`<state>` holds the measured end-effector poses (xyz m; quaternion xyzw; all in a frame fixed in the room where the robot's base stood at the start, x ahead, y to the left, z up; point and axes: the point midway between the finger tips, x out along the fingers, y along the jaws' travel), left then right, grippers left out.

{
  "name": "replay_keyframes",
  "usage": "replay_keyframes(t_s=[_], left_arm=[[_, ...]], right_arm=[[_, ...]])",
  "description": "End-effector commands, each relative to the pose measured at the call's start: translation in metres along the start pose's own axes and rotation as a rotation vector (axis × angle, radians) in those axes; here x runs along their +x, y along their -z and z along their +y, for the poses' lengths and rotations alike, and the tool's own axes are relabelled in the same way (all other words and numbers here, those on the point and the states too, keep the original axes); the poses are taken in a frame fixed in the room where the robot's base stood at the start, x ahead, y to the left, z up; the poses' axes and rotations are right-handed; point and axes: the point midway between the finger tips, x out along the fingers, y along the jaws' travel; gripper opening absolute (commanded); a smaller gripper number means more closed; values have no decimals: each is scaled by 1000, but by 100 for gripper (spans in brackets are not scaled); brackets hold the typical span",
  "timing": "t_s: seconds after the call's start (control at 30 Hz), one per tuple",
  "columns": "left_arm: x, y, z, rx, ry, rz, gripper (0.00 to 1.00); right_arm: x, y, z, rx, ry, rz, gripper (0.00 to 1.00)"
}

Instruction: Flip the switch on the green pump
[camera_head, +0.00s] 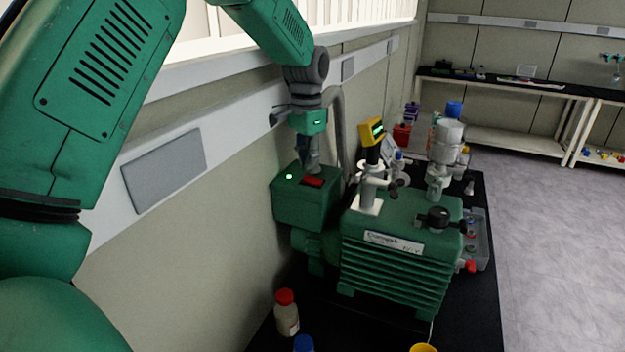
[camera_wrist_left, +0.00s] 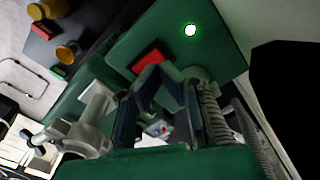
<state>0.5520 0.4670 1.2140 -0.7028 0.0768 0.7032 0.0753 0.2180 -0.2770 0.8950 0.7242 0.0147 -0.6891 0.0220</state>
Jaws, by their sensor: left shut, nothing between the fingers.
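The green pump (camera_head: 395,240) stands on a black bench top, with a green motor box (camera_head: 300,208) at its left end. On top of the box are a red switch (camera_head: 313,182) and a lit green light (camera_head: 289,176). My left gripper (camera_head: 308,163) points down just above the switch, shut and empty. In the left wrist view, the closed fingertips (camera_wrist_left: 158,72) are right by the red switch (camera_wrist_left: 147,60) and cover part of it. I cannot tell whether they touch it. The green light (camera_wrist_left: 190,30) glows there too. My right gripper is not in view.
A hose (camera_head: 338,125) runs behind the box along the wall. A yellow gauge (camera_head: 371,132) and a grey fitting (camera_head: 447,145) rise beyond the switch. A red-capped bottle (camera_head: 287,313) stands in front. Open floor lies to the right.

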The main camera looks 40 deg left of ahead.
Motion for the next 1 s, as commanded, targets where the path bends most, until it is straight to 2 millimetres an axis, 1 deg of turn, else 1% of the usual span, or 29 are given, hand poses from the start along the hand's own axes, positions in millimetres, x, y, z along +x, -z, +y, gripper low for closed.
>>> replay_keyframes(t_s=[0.33,1.0], left_arm=[[2,-1,-3,1,-2,0,0],[10,0,0,1,-1,0,0]], right_arm=[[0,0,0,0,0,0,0],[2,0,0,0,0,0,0]])
